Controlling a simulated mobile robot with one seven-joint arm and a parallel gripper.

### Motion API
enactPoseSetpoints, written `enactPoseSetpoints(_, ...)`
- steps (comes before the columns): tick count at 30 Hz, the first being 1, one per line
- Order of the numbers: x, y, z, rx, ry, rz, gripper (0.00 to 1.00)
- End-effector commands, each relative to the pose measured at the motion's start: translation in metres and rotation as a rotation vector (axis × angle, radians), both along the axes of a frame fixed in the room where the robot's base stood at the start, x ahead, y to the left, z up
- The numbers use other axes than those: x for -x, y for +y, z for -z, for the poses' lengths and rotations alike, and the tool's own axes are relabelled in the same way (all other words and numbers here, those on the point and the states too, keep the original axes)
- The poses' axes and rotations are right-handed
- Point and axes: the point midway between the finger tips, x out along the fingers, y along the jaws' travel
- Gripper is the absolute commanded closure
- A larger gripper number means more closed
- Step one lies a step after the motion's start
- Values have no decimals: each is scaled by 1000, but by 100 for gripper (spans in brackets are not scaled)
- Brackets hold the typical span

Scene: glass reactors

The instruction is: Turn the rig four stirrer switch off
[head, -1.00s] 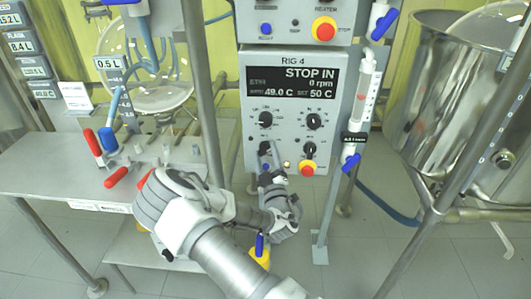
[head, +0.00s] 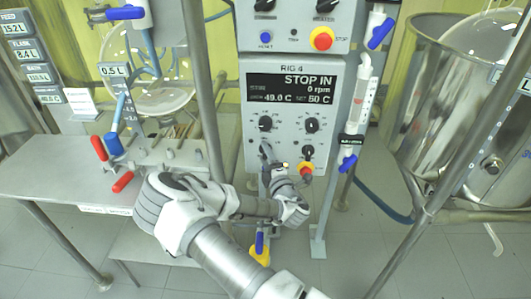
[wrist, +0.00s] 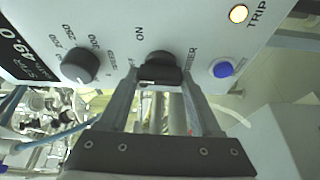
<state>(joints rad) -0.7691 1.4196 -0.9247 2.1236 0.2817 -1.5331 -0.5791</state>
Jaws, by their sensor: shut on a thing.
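The rig four panel (head: 292,115) stands upright in the head view, with a dark display reading STOP IN, 0 rpm, 49.0 C and SET 50 C. In the wrist view the stirrer switch (wrist: 160,67) is a black knob near an ON mark, with a partly covered STIRRER label beside it. My gripper (wrist: 160,78) is shut on this knob, one finger on each side. In the head view my gripper (head: 267,160) reaches the panel's lower left, and the switch is mostly hidden. I cannot tell the knob's exact setting.
A numbered dial (wrist: 80,66), a blue button (wrist: 223,68) and a lit TRIP lamp (wrist: 238,14) are close by. A red-and-yellow stop button (head: 306,168) is right of my gripper. A steel vessel (head: 435,90) stands at right, a bench (head: 60,180) at left.

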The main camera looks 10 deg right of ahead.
Motion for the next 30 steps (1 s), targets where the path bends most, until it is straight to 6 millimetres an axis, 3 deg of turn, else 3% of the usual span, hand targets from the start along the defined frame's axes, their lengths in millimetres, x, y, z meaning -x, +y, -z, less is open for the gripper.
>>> enactPoseSetpoints(20,0,-1,0,68,18,3,91)
enactPoseSetpoints(21,0,-1,0,68,18,3,33)
enactPoseSetpoints(26,0,-1,0,67,18,2,5)
enactPoseSetpoints(30,0,-1,0,66,18,2,5)
